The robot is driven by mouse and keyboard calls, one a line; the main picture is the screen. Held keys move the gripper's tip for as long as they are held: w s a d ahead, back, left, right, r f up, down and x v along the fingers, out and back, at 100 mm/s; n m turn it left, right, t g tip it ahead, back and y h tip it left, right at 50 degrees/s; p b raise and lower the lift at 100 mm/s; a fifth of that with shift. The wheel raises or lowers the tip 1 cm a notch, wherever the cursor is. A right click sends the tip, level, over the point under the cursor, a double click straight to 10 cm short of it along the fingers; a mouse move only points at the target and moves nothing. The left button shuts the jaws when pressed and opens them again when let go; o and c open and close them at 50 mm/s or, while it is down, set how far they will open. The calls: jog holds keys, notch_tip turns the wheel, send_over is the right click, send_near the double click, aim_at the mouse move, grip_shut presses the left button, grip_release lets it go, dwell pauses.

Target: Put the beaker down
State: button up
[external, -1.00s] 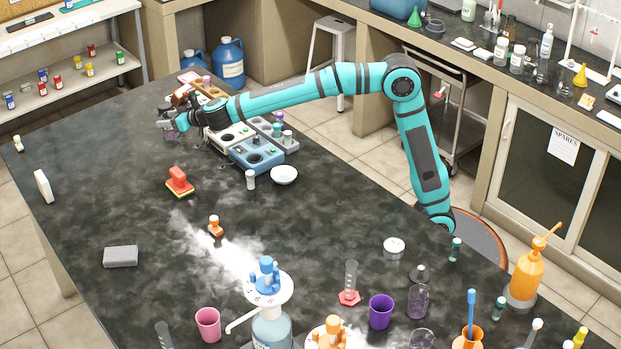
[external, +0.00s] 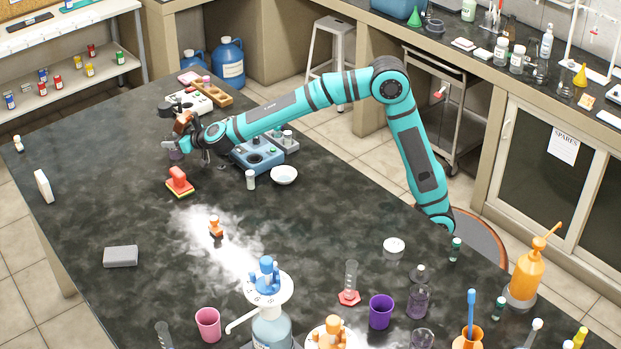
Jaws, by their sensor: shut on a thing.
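My gripper (external: 170,146) is at the far left end of my teal arm, over the dark bench top (external: 130,205). It is shut on a small, clear, slightly purple beaker (external: 176,155), which is partly hidden by the jaws. The beaker looks upright. I cannot tell whether its base touches the bench.
A red-orange block-like tool (external: 179,182) lies just in front of the gripper. A blue device (external: 257,155), a small white vial (external: 250,180) and a white dish (external: 284,175) stand to the right. White vapour spreads around an orange stamp-like object (external: 215,226).

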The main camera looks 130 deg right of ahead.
jog(key=shift+f, duration=0.25)
jog(key=o, duration=1)
jog(key=shift+r, duration=0.1)
jog(key=shift+a+r, duration=0.1)
jog(key=v, duration=1.1)
jog(key=shift+s+a+r, duration=0.2)
jog(key=shift+a, duration=0.15)
